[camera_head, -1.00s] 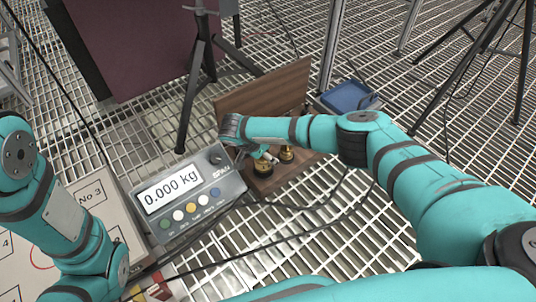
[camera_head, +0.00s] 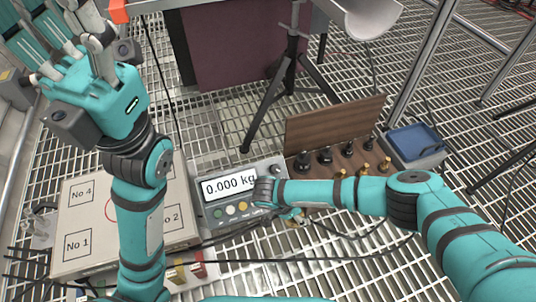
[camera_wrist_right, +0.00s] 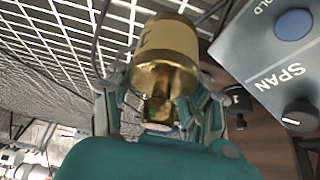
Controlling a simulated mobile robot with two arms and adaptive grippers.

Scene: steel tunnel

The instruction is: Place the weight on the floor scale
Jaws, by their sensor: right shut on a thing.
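My right gripper (camera_wrist_right: 160,105) is shut on a brass weight (camera_wrist_right: 165,55), which fills the upper middle of the right wrist view. In the head view this gripper (camera_head: 290,213) is low beside the scale's display box (camera_head: 240,192), partly behind my own arm. The display reads 0.000 kg. The floor scale (camera_head: 98,192) is a flat beige platform at the left with numbered squares; No 1, No 2 and No 4 show, and my left arm hides part of it. My left gripper (camera_head: 70,50) is raised at the upper left, its fingers spread and empty.
A wooden rack (camera_head: 335,128) right of the display box holds several dark and brass weights. A blue tray (camera_head: 413,140) stands right of it. A black tripod (camera_head: 288,75) stands behind. Cables run over the grating in front.

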